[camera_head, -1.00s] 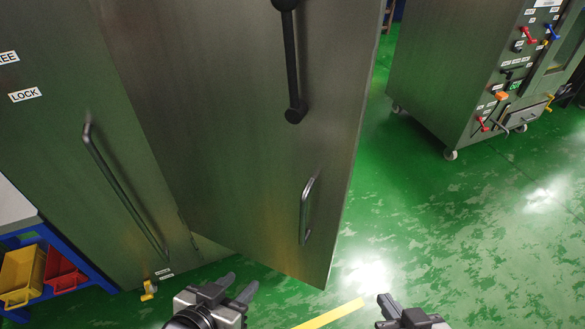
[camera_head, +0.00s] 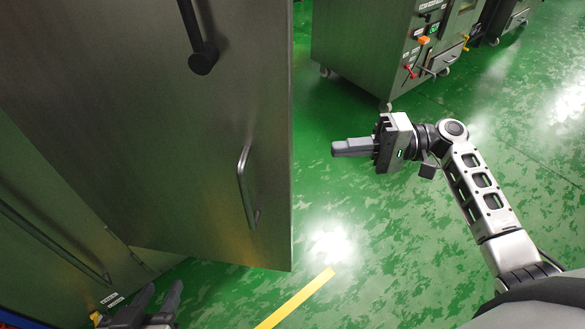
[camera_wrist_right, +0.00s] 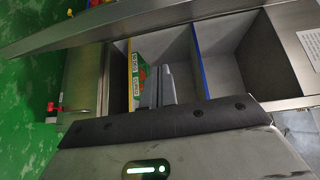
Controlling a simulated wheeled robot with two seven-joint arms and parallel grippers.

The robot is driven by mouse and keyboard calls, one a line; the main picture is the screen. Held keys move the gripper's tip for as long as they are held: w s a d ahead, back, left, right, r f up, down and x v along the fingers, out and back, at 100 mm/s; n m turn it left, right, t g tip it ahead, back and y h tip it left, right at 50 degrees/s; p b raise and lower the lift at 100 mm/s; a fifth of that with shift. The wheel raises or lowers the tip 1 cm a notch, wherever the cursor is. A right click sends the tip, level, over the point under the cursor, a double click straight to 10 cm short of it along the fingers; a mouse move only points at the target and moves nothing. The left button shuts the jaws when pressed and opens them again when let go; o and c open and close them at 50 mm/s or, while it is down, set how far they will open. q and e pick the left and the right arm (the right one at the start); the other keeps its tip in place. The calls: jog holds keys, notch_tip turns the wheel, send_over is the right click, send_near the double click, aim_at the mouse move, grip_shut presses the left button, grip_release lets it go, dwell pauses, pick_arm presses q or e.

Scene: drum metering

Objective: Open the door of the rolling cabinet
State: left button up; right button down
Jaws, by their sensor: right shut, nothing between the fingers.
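The rolling cabinet's door (camera_head: 120,120) is a large dark steel panel, ajar, its free edge standing out from the cabinet body (camera_head: 40,235). It carries a black lever (camera_head: 198,50) and a metal bar handle (camera_head: 245,185). My right gripper (camera_head: 336,148) is shut and empty, just right of the door's free edge, pointing left toward it. In the right wrist view its shut fingers (camera_wrist_right: 160,88) appear in front of an open cabinet interior with grey compartments (camera_wrist_right: 222,70). My left gripper (camera_head: 158,293) is open and empty below the door at the bottom left.
Another steel cabinet (camera_head: 365,50) on casters, with red and orange controls, stands at the back. A yellow floor line (camera_head: 295,298) runs below the door. Green floor between door and right arm is clear. The wrist view shows a green-and-yellow labelled item (camera_wrist_right: 138,75) inside.

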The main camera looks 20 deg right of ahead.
aim_at(291, 163)
pick_arm(q)
jog(key=shift+r+p, duration=0.45)
jog(key=shift+p, duration=0.55)
pick_arm(e)
jog(key=shift+y, duration=0.3)
jog(key=shift+s+a+r, duration=0.2)
jog(key=shift+a+r, duration=0.05)
jog(key=shift+a, duration=1.6)
jog(key=shift+s+a+r, duration=0.15)
jog(key=shift+a+r, duration=0.05)
jog(key=shift+a, duration=1.6)
jog(key=shift+s+a+r, duration=0.2)
jog(key=shift+a+r, duration=0.05)
jog(key=shift+a, duration=1.6)
jog(key=shift+s, duration=0.1)
